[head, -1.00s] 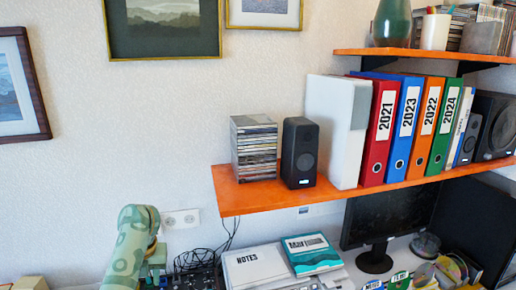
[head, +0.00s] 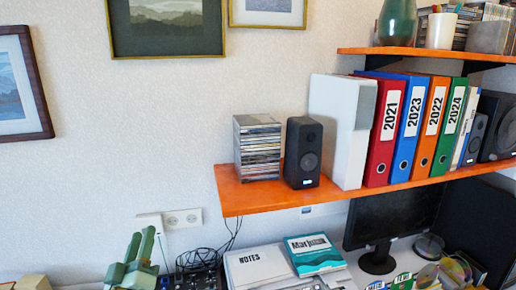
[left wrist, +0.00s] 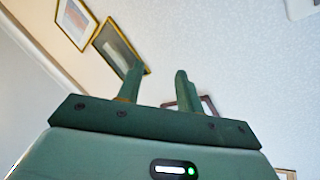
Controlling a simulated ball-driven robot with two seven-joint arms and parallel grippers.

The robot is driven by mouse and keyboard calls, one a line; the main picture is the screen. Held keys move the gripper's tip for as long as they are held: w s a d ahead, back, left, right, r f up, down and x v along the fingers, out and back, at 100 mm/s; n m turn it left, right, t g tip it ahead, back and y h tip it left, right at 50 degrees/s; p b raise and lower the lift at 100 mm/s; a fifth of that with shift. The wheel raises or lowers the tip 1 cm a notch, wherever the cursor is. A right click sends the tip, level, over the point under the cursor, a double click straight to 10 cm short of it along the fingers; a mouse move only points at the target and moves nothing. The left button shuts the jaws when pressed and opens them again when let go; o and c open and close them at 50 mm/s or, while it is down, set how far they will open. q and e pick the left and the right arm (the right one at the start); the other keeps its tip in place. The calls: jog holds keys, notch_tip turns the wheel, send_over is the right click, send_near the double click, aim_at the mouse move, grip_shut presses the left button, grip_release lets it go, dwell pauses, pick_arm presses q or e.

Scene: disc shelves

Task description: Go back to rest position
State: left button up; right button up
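My left gripper (head: 140,243) is at the lower left of the head view, below the wall socket and left of the black cables. Its two green fingers point up and stand apart with nothing between them. The left wrist view also shows both fingers (left wrist: 157,83) apart and empty, with the wall and picture frames behind them. My right gripper is in neither view.
An orange shelf (head: 233,199) carries a CD stack (head: 257,148), a black speaker (head: 302,152), a white box (head: 333,130) and several binders. Below are a notes box (head: 257,266), a teal book (head: 314,252) and a monitor (head: 398,218). The wall above my left gripper is bare.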

pick_arm(q)
jog(key=s+d+f+m+g+h, duration=0.2)
jog(key=s+d+f+m+g, duration=0.1)
jog(key=s+f+m+g, duration=0.25)
jog(key=s+d+f+m+g+h, duration=0.3)
jog(key=s+d+f+m, duration=0.1)
jog(key=f+m, duration=0.35)
jog(key=s+a+f+m+g+y, duration=0.1)
jog(key=s+a+f+g+y, duration=0.25)
jog(key=s+a, duration=0.35)
jog(key=s+a+f+m+g+y, duration=0.1)
jog(key=s+a+f+g+y, duration=0.3)
jog(key=s, duration=0.4)
jog(key=s+d+f+g+h+b, duration=0.1)
jog(key=s+d+f+b, duration=0.1)
jog(key=f, duration=0.9)
jog(key=s+d+f+g+h+b, duration=0.1)
jog(key=s+f+b, duration=0.1)
jog(key=f, duration=0.8)
jog(key=s+d+f+g+b, duration=0.1)
jog(key=d+f+b, duration=0.1)
jog(key=f, duration=0.9)
jog(key=s+f+n+g+h+b, duration=0.1)
jog(key=s+f+n+g+b, duration=0.1)
jog(key=s+f, duration=1.6)
jog(key=shift+s+a+f+n+g+h+b, duration=0.15)
jog(key=shift+s+a+n+g+h+b, duration=0.25)
jog(key=shift+s+n+b, duration=0.45)
